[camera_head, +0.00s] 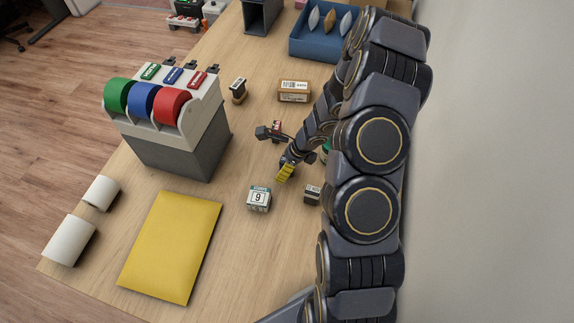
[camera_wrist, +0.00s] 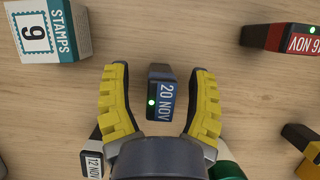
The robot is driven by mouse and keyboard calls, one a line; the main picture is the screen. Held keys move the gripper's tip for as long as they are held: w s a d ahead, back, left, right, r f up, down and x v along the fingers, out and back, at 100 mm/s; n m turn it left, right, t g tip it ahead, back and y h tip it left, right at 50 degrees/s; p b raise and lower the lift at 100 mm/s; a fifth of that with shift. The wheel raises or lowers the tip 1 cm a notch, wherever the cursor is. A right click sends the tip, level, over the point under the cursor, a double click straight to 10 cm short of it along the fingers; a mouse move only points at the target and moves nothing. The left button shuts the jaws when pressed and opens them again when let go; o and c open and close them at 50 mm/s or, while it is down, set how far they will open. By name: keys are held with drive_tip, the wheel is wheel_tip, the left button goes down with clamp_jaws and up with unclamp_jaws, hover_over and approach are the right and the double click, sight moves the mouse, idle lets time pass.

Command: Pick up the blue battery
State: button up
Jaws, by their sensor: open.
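No plain battery shape shows. The blue thing near my gripper is a small dark block with a blue label (camera_wrist: 161,93) reading "20 NOV" and a lit green dot. It lies on the wooden counter. In the wrist view my gripper (camera_wrist: 160,103) is open, with one yellow-padded finger on each side of the block. A gap shows on both sides, so the fingers appear not to touch it. In the head view my gripper (camera_head: 287,168) is low over the counter, and the blue block cannot be made out there.
A red-labelled block (camera_wrist: 290,39), a stamps box (camera_wrist: 47,30) and a white-labelled block (camera_wrist: 92,161) stand around my gripper. The head view shows a tape dispenser (camera_head: 175,145), a yellow envelope (camera_head: 172,245), paper rolls (camera_head: 70,240), a small carton (camera_head: 294,91) and a blue tray (camera_head: 318,48).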

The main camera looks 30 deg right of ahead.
drive_tip(key=shift+c, duration=0.3)
clamp_jaws()
drive_tip(key=shift+r, duration=0.1)
